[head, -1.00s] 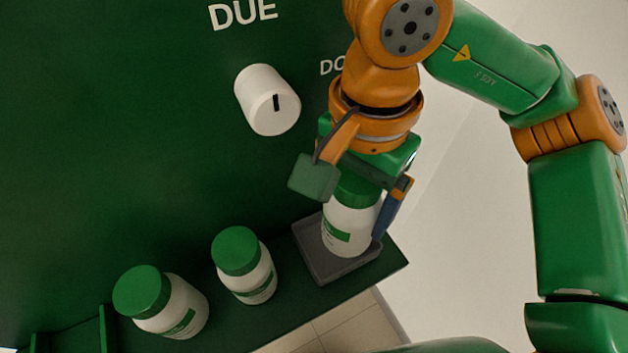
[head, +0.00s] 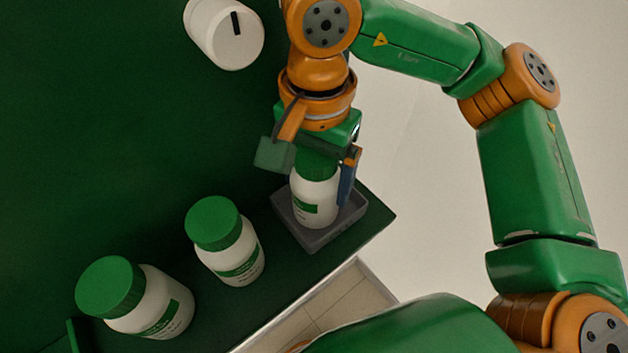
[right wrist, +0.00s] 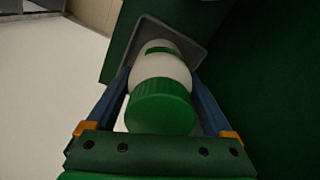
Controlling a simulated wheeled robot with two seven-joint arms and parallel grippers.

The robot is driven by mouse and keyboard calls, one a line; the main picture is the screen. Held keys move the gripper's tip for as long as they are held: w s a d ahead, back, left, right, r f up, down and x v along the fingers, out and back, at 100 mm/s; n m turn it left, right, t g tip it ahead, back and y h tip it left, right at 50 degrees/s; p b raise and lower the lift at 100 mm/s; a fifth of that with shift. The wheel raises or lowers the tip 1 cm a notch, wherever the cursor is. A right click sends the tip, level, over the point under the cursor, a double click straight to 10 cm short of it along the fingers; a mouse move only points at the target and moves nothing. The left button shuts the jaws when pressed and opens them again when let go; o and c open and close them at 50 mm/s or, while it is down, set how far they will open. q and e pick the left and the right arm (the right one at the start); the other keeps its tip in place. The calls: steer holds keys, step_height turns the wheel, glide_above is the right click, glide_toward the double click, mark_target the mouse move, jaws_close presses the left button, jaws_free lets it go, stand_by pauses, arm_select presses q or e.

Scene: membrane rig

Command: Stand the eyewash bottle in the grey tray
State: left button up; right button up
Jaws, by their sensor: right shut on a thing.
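The white eyewash bottle with a green cap and green label (head: 314,203) is upright in the head view, over or in the grey tray (head: 322,239). My right gripper (head: 318,180) is shut on it, one finger on each side. In the right wrist view the bottle (right wrist: 160,72) is between the blue fingers (right wrist: 160,95), with its cap toward the camera and the grey tray (right wrist: 189,50) behind its far end. I cannot tell whether the bottle's base touches the tray floor. My left gripper is not in view.
Two more white bottles with green caps stand on the green shelf to the left, one nearer the tray (head: 235,251) and one farther left (head: 150,303). A white knob (head: 224,34) sticks out of the green panel above. The shelf's front edge is close to the tray.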

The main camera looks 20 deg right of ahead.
steer(key=shift+w+f, duration=0.1)
steer(key=shift+f, duration=0.1)
steer(key=o, duration=1.5)
steer(key=shift+d, duration=0.35)
steer(key=shift+r, duration=0.5)
step_height(320, 180, up, 12)
steer(key=p, duration=0.3)
steer(key=shift+f, duration=0.25)
steer(key=shift+f, duration=0.1)
